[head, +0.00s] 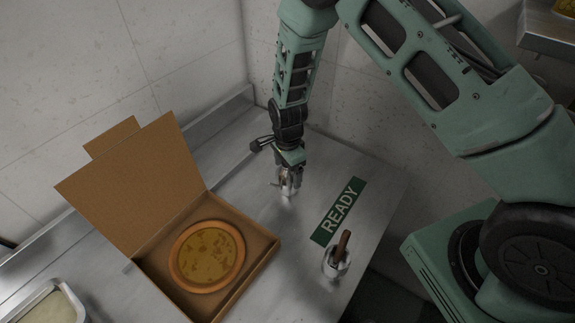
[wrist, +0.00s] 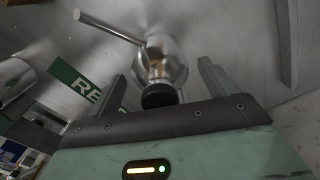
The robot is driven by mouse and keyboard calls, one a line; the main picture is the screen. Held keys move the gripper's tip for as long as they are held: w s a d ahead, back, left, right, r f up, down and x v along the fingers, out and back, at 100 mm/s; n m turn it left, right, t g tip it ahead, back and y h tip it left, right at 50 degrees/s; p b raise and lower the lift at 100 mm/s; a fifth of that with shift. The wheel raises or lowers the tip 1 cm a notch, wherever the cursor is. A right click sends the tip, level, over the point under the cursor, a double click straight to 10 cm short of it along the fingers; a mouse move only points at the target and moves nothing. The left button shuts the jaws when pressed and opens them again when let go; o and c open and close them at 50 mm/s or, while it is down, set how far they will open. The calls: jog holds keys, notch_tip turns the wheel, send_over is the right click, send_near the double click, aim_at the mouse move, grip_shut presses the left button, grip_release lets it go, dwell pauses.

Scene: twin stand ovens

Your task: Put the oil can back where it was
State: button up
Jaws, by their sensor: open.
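The oil can (head: 288,187) is a small shiny metal can with a thin spout. It stands on the metal counter at the far end, left of the READY sign. In the wrist view the oil can (wrist: 170,58) shows its rounded body, its spout pointing up left and a dark knob at its near end. My gripper (head: 290,174) is directly above and at the can, pointing down. In the wrist view the two fingers of my gripper (wrist: 163,85) are apart, one on each side of the can's knob end. I cannot tell whether a finger touches it.
An open cardboard box (head: 262,262) with a pizza (head: 207,256) lies to the left. A green READY sign (head: 339,211) lies right of the can. A metal cup (head: 331,268) with a brown handle stands near the right edge. A metal tray (head: 77,305) is at lower left.

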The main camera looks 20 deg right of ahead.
notch_tip(320, 180, up, 12)
jog(key=b, duration=0.4)
jog(key=shift+f, duration=0.15)
jog(key=shift+s+a+r, duration=0.1)
jog(key=shift+s+r, duration=0.05)
jog(key=shift+r, duration=0.2)
jog(key=s+a+r+n+y, duration=0.1)
jog(key=s+a+r+n, duration=0.35)
jog(key=s+n, duration=0.3)
jog(key=s+a+r+n, duration=0.3)
jog(key=s+r+n, duration=0.25)
jog(key=s, duration=0.35)
jog(key=s+d+r+n, duration=0.1)
jog(key=s+r+n, duration=0.1)
jog(key=s+n, duration=0.8)
jog(key=shift+s+d+r+n, duration=0.25)
jog(key=shift+s+n, duration=0.15)
jog(key=shift+s, duration=0.75)
notch_tip(320, 180, down, 6)
jog(key=b, duration=0.6)
jog(key=shift+r, duration=0.1)
